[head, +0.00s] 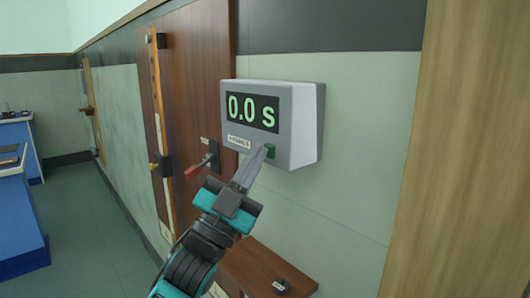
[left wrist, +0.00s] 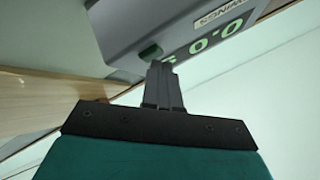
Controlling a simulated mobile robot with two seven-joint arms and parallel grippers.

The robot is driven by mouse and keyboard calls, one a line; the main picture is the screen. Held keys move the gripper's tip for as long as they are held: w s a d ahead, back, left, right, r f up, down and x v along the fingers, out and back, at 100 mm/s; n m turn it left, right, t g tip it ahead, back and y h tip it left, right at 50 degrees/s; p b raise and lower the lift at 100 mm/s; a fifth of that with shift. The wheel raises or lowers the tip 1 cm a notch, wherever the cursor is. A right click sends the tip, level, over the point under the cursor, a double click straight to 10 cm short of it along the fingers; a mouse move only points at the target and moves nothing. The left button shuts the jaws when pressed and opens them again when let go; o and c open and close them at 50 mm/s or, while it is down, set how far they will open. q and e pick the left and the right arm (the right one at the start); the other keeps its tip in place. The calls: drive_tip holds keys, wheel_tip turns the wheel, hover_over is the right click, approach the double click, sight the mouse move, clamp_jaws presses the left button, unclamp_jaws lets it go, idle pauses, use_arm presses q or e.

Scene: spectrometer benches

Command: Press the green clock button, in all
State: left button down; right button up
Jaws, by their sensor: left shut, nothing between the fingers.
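A grey clock box (head: 299,125) is fixed on the wall and its display (head: 252,112) reads 0.0 s. Its green button (head: 270,151) sits at the lower right of the front face, beside a small label. My left gripper (head: 265,150) is shut and empty, with its fingertips right at the button's left edge. In the left wrist view the green button (left wrist: 150,53) shows just beyond the fingertips (left wrist: 160,64). I cannot tell whether the tips touch it. My right gripper is not in view.
A brown wooden door (head: 195,75) with a red-handled lever (head: 201,166) is left of the clock. A small wooden shelf (head: 262,268) with a dark object (head: 281,286) is below. A wooden post (head: 445,150) stands at right. Blue benches (head: 22,220) are far left, with open floor between.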

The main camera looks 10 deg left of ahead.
use_arm(q)
drive_tip(key=shift+s+a, duration=0.55)
drive_tip(key=shift+s, duration=0.15)
drive_tip(key=shift+s+a+p, duration=0.35)
drive_tip(key=shift+s+a, duration=0.45)
drive_tip(key=shift+s, duration=0.2)
drive_tip(key=shift+s+a+p, duration=0.3)
drive_tip(key=shift+s+a, duration=0.45)
drive_tip(key=shift+s, duration=0.25)
